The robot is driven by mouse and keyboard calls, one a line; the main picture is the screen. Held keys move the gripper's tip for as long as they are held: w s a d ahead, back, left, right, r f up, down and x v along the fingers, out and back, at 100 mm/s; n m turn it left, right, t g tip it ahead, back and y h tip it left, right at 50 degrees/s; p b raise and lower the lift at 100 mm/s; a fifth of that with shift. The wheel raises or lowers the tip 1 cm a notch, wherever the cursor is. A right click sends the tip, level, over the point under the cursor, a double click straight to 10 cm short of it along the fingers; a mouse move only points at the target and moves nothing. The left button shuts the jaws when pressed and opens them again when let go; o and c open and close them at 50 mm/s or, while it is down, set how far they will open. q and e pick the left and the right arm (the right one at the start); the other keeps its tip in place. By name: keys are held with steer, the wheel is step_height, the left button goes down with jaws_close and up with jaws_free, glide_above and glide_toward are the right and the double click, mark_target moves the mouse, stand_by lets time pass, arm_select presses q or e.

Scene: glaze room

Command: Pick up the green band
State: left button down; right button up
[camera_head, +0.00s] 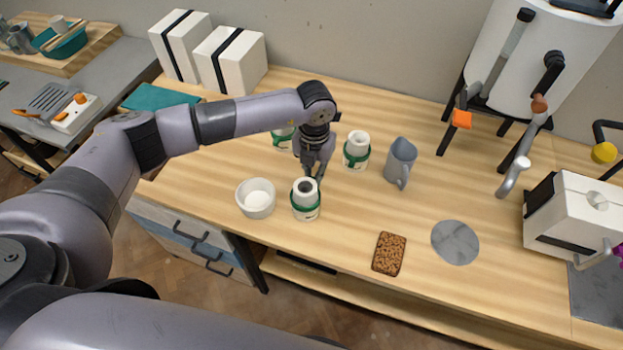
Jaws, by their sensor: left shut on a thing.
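Three white jars with green bands around them stand on the wooden bench: a front jar (306,187), a right jar (357,139) and a back jar partly hidden behind my left gripper (315,176). The front jar's green band (304,209) circles its body. My left gripper points down at the back right of the front jar, shut on the green band at its edge. The band still sits around the jar, which stands upright. The exact contact of the fingertips is small and partly hidden. My right gripper is not in view.
A white bowl (256,198) stands close left of the front jar. A grey-blue pitcher (400,163), a round grey slab (455,242) and a brown speckled tile (389,254) lie to the right. White boxes (231,60) stand behind. The bench between pitcher and tile is clear.

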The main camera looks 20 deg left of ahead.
arm_select(q)
step_height(320, 180, up, 20)
steer(key=b, duration=0.4)
steer(key=shift+f, duration=0.1)
stand_by(0.3)
